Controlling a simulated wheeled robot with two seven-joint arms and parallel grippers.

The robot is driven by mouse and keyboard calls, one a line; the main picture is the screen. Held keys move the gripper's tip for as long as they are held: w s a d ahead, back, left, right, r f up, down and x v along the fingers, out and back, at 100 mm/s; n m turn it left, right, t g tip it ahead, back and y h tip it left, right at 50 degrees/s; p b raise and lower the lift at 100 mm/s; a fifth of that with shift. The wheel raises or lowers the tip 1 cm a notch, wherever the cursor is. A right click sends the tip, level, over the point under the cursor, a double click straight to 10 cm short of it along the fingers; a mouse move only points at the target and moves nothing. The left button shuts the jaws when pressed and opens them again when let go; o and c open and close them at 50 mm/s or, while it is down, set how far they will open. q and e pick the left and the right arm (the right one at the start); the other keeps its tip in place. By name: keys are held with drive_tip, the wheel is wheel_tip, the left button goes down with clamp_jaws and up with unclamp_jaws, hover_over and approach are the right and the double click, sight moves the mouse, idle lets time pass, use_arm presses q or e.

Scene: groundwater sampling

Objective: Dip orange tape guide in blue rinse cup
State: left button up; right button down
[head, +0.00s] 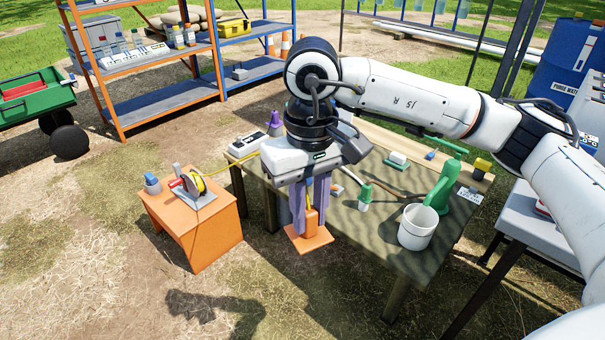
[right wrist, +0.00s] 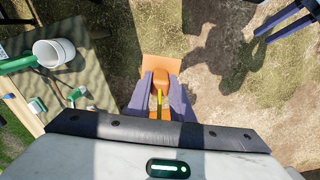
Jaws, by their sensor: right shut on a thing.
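My right gripper (head: 310,205) is shut on the orange tape guide (head: 309,241), a block on a flat square plate. The guide is roughly upright, plate down, in front of the work table's left part. In the right wrist view, the guide (right wrist: 161,67) sits between the purple fingers (right wrist: 160,90), with a short yellow strip showing there and bare ground beyond. A small blue-and-grey vessel (head: 152,184) stands on the orange side table at the left, apart from the guide. I cannot tell for sure that it is the rinse cup.
The orange side table (head: 205,222) also bears a yellow tape reel (head: 195,184) with a red handle. A yellow line runs from it towards the work table (head: 400,262). That table bears a white bucket (head: 418,227) and green pump (head: 443,185). Ground between the tables is clear.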

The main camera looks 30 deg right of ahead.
drive_tip(key=shift+r+p, duration=1.75)
drive_tip(key=shift+r, duration=1.4)
drive_tip(key=shift+f, duration=0.15)
